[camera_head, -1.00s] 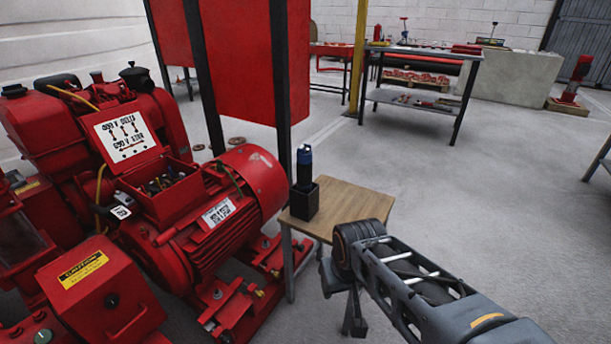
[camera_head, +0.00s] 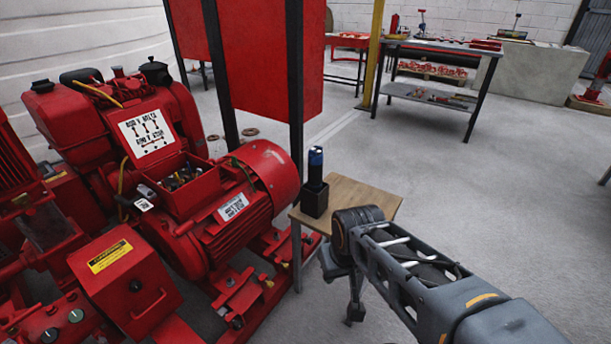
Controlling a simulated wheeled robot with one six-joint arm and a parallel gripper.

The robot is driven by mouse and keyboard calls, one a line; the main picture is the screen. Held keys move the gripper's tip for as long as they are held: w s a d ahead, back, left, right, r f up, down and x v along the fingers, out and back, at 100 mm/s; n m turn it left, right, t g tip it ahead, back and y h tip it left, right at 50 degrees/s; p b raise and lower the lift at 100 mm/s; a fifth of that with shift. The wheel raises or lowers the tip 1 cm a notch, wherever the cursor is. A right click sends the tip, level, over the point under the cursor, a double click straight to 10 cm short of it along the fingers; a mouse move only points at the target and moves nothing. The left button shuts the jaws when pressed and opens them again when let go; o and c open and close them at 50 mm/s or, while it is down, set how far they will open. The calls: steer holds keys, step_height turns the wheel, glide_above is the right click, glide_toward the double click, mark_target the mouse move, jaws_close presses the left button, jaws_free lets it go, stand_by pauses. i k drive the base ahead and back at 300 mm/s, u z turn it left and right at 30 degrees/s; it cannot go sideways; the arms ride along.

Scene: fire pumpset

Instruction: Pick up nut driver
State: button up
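The nut driver (camera_head: 316,166) stands upright in a black square holder (camera_head: 315,200) on a small wooden table (camera_head: 363,196). Its blue and black upper part shows above the holder; its lower part is hidden inside. My arm reaches in from the lower right, with its dark joint in front of the table's near right side. My gripper (camera_head: 354,312) hangs low below that joint, right of the table leg and apart from the nut driver. It is small and dark, and I cannot make out whether its fingers are apart.
A red motor (camera_head: 222,213) and pump set stand left of the table, close to it. A red panel (camera_head: 262,60) on black posts rises behind. A grey workbench (camera_head: 430,95) stands farther back.

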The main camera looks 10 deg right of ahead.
mark_target(315, 162)
steer(key=u, duration=3.95)
steer(key=k, duration=0.95)
steer(key=z, duration=1.35)
